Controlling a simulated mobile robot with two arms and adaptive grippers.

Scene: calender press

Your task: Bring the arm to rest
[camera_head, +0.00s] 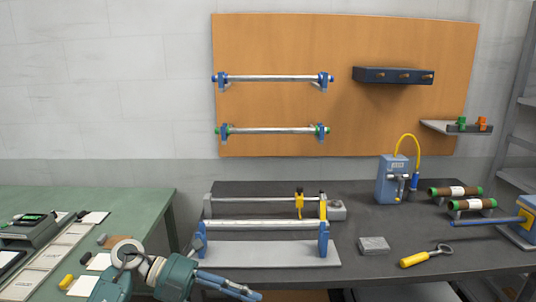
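My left arm comes in at the lower left in the head view, with a teal and white wrist over the gap between the two tables. Its gripper (250,294) points right and slightly down, near the bottom edge of the picture, in front of the grey roller stand's base plate (270,254). The blue-grey fingers are seen edge-on, so I cannot tell whether they are open or shut. I see nothing clearly held. My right gripper is not in view.
The dark table (370,222) carries a roller stand with blue ends, a grey block (374,245), a yellow-handled tool (425,256), a blue device (392,180) and green-ended rolls (455,191). The green table (110,203) at left holds trays and small items. A pegboard (345,110) hangs behind.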

